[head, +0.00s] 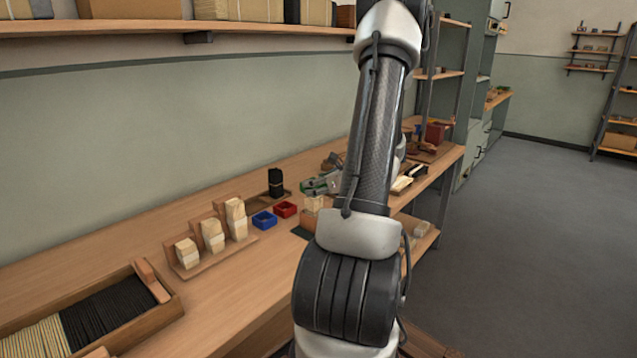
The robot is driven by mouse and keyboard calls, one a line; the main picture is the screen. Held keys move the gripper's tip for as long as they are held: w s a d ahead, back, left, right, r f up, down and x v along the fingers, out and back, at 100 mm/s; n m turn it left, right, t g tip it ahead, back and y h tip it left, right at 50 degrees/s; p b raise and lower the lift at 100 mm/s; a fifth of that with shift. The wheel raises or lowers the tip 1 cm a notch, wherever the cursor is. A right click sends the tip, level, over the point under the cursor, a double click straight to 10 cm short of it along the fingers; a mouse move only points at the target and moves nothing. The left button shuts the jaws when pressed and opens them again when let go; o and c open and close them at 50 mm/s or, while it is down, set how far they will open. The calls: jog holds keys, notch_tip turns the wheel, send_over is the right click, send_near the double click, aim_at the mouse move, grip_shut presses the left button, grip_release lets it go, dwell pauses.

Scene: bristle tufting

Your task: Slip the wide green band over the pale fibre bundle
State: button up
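My gripper (322,184) is above the bench, partly hidden behind my arm. A green band (310,187) shows at its fingertips, clear of the bench, and the fingers look shut on it. A pale fibre bundle (313,203) stands upright just below the gripper and band, beside a dark green mat (301,233). My arm hides part of the bundle and its base. The band looks above the bundle's top; whether they touch cannot be told at this size.
A blue square band (264,221) and a red one (286,210) lie to the left. A black bundle (275,181) stands behind them. A stepped rack (190,271) holds pale bundles. A tray (166,316) of fibres is at lower left.

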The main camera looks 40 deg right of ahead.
aim_at(319, 204)
jog(key=shift+f, duration=1.35)
jog(key=shift+f, duration=0.2)
jog(key=shift+f, duration=1)
jog(key=shift+f, duration=0.1)
jog(key=shift+f, duration=0.85)
jog(key=o, duration=1.3)
jog(key=shift+c, duration=0.2)
jog(key=shift+s, duration=0.15)
